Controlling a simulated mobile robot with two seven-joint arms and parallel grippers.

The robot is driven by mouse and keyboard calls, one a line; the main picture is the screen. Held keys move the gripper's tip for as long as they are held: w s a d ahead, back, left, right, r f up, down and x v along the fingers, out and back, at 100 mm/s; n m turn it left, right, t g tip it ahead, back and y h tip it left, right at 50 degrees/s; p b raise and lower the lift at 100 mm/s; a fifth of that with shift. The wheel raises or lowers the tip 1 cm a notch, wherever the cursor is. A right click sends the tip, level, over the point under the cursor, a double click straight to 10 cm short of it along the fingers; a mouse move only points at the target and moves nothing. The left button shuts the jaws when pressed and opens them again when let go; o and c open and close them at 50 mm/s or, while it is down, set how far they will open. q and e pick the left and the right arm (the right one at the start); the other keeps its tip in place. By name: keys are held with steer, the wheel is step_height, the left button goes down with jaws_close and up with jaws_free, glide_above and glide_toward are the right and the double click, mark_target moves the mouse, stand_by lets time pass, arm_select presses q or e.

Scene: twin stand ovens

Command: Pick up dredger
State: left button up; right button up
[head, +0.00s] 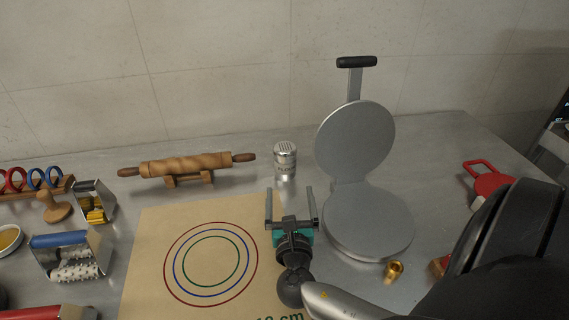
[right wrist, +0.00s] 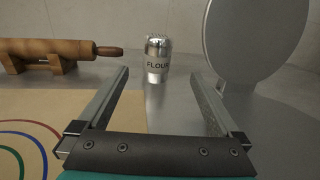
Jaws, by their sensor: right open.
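The dredger (head: 285,161) is a small silver metal shaker with a perforated domed top. It stands upright on the steel table, left of the round press. In the right wrist view the dredger (right wrist: 157,60) reads "FLOUR" and stands ahead, between the lines of the two fingers and beyond their tips. My right gripper (head: 291,192) is open and empty, in front of the dredger and apart from it, with its fingers pointing toward it. The right wrist view shows the same open right gripper (right wrist: 161,76). My left gripper is not in view.
The open press (head: 368,222) stands close right of the dredger. A rolling pin (head: 187,165) on a wooden stand lies to the left. A mat with coloured circles (head: 150,240) covers the front. A brass piece (head: 394,271) is by the press. Behind the dredger is a wall.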

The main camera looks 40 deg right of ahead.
mark_target(287, 164)
steer(key=shift+w+d+f, duration=0.25)
steer(key=shift+w+f, duration=0.05)
steer(key=shift+f, duration=0.15)
steer(key=shift+w+d, duration=0.2)
steer(key=shift+w, duration=0.05)
steer(key=b+x, duration=0.1)
steer(key=x, duration=0.7)
steer(key=shift+w+d+r, duration=0.1)
steer(key=shift+w, duration=0.1)
steer(key=shift+x, duration=0.8)
steer(key=shift+b+x, duration=0.65)
steer(key=shift+x, duration=1.5)
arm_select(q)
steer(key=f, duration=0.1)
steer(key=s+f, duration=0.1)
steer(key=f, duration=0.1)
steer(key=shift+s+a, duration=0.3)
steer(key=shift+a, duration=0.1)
arm_select(e)
steer(key=shift+w, duration=0.1)
steer(key=shift+c, duration=0.4)
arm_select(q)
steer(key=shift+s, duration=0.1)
arm_select(e)
steer(key=c, duration=1.4)
